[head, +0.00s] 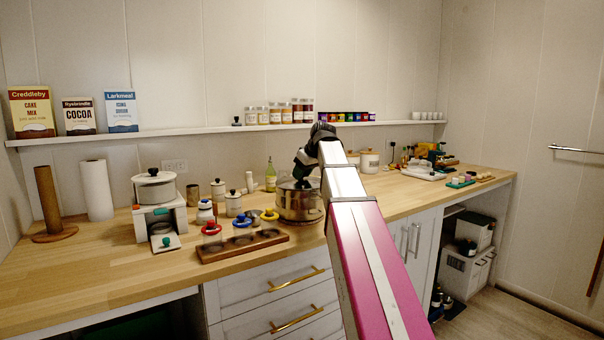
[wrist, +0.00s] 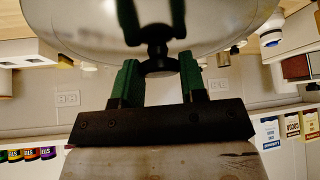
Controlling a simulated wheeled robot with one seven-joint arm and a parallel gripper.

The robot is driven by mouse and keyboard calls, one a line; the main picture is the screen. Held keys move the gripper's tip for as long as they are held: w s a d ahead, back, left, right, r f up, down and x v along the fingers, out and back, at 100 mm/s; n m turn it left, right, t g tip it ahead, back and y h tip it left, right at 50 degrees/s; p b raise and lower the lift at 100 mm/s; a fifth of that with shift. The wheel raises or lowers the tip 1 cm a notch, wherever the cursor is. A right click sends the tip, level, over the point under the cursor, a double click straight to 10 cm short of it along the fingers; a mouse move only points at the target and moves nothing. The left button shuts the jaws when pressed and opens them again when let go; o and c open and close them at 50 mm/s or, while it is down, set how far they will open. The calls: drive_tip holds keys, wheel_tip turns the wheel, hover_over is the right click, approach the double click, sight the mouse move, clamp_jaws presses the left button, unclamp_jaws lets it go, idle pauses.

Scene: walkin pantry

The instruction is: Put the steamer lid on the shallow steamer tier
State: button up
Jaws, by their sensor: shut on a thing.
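My gripper (wrist: 160,75) is shut on the dark knob (wrist: 157,58) of the steamer lid, with one green finger on either side. The lid (wrist: 85,30) is shiny metal and fills the top of the wrist view, mirroring the fingers. In the head view my gripper (head: 304,168) is over the round steel steamer (head: 298,207) on the counter, right of the wooden tray. The lid's edge (head: 288,185) shows at the steamer's top. I cannot tell whether it rests there or hovers just above. My arm hides the right side, and I cannot make out the shallow tier separately.
A wooden tray with round hollows (head: 243,246) and coloured-knob lids lies left of the steamer. A white pot (head: 154,186) stands on a white stand (head: 160,222) farther left. A green bottle (head: 270,176) stands behind the steamer. The left front of the counter (head: 90,275) is clear.

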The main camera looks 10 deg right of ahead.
drive_tip(key=shift+f, duration=0.2)
drive_tip(key=o, duration=1.1)
drive_tip(key=v, duration=1)
drive_tip(key=shift+s+d+r, duration=0.1)
drive_tip(key=shift+s+r, duration=0.05)
drive_tip(key=shift+r, duration=0.25)
drive_tip(key=shift+s, duration=0.1)
